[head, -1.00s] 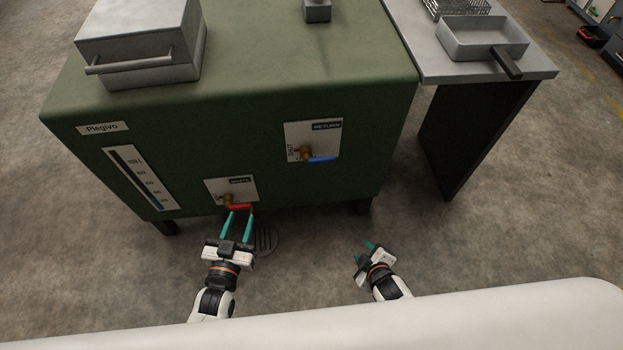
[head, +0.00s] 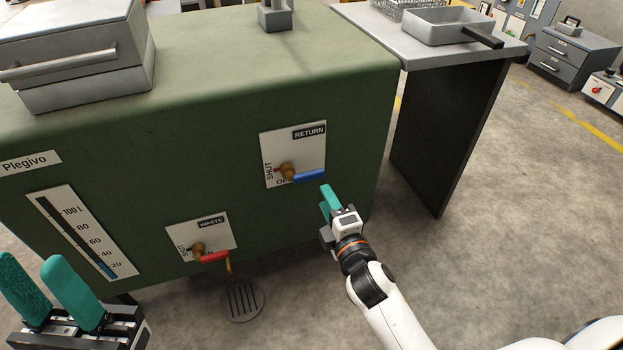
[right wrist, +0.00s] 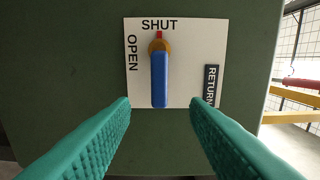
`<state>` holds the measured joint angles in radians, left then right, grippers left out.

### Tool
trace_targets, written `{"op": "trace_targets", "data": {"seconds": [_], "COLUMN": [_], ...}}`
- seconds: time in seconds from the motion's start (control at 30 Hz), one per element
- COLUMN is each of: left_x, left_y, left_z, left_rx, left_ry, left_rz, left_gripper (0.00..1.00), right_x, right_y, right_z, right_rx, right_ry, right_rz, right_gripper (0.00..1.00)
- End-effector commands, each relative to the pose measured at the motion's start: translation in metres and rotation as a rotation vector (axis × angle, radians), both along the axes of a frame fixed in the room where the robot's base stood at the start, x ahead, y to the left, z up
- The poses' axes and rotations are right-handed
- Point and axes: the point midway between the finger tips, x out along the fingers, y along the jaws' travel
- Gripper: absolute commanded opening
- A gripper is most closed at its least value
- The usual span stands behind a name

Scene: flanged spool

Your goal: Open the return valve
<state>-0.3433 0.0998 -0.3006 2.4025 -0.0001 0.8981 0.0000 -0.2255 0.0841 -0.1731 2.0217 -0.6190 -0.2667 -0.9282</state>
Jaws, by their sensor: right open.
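The return valve has a blue lever (head: 308,175) on a brass stem, on a white RETURN plate (head: 308,143) on the green tank's front. In the right wrist view the blue lever (right wrist: 160,80) points away from SHUT, and its small red pointer (right wrist: 159,35) is at SHUT. My right gripper (head: 328,196) is open and empty, just below and right of the lever in the head view. In the right wrist view its fingers (right wrist: 160,103) stand apart, either side of the lever's line; no contact shows. My left gripper (head: 33,262) is open and empty at lower left.
The waste valve's red lever (head: 214,256) sits lower left on the green tank (head: 230,90), above a floor drain (head: 243,301). A grey side table (head: 380,30) with a pan (head: 445,24) stands right of the tank.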

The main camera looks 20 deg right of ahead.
Motion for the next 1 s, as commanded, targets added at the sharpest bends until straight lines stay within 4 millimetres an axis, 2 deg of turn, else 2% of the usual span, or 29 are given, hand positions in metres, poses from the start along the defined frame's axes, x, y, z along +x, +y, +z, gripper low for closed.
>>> {"op": "trace_targets", "data": {"seconds": [0.2,0.43,0.6,0.9,1.0], "left_x": [0.005,0.008,0.01,0.01,0.01], "left_y": [-0.001,-0.002,-0.003,-0.003,-0.003], "left_z": [0.0,0.005,0.008,0.009,0.009], "left_rx": [0.003,0.007,0.008,0.009,0.009], "left_ry": [-0.035,-0.067,-0.075,-0.077,-0.077], "left_rz": [0.003,0.004,0.005,0.004,0.004], "left_gripper": [0.38,0.38,0.38,0.38,0.38], "right_x": [0.046,0.081,0.092,0.093,0.093], "right_y": [0.001,0.003,0.003,0.003,0.003], "right_z": [-0.002,-0.002,-0.001,-0.001,-0.001], "right_rx": [0.0,0.001,0.001,0.002,0.002], "right_ry": [-0.003,0.0,0.001,0.002,0.002], "right_rz": [0.0,0.001,0.001,0.001,0.001], "right_gripper": [0.42,0.42,0.42,0.42,0.25]}}
